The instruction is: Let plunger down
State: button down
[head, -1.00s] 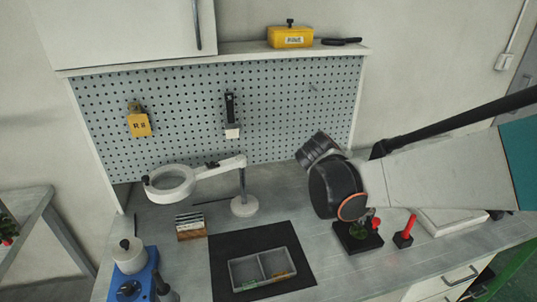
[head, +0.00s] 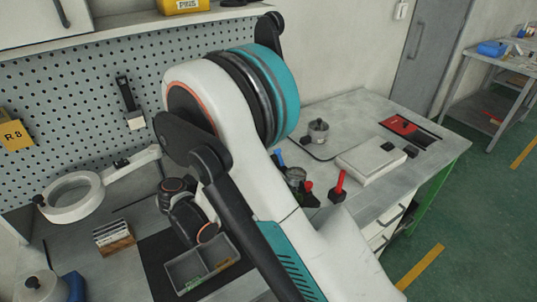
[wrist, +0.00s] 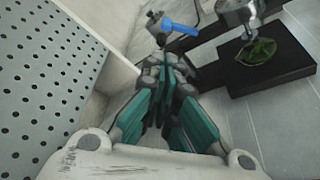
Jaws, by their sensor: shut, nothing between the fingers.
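In the wrist view, my gripper (wrist: 166,68) is shut and empty, its teal-padded fingers together. Just beyond its fingertips is a blue lever (wrist: 181,28) on a metal fitting (wrist: 155,24); I cannot tell whether they touch. To the right, a metal cylinder (wrist: 236,10), probably the plunger end, stands above a green piece (wrist: 257,51) on a black base (wrist: 268,75). In the head view, the blue lever (head: 279,158) and green piece (head: 296,174) show partly behind my arm, which hides my gripper and much of the press.
A pegboard (wrist: 45,85) is close on the gripper's left. A divided tray (head: 203,265) and ring magnifier (head: 72,198) are at left.

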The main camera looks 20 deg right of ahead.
jog(key=shift+f, duration=0.1)
dwell(0.3)
jog(key=b+x, duration=0.3)
jog(key=x, duration=0.7)
